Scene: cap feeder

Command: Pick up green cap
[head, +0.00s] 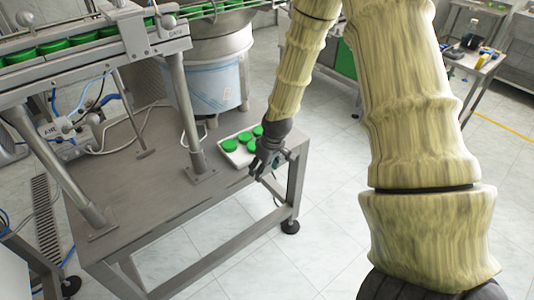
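Several green caps (229,145) lie in a small white tray (238,159) at the right corner of a grey metal table. My gripper (262,170) is dark and points down at the right side of the tray, close to the caps. It partly covers the tray and the caps nearest to it. Its fingers are small and dark in this view, so I cannot tell whether they are open or shut, or whether they touch a cap.
The metal table (145,190) has bare room left of the tray. A slanted post (185,115) stands on it. Above runs a conveyor (95,45) carrying more green caps. A steel drum (212,75) stands behind. A side table (480,62) with tools is at upper right.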

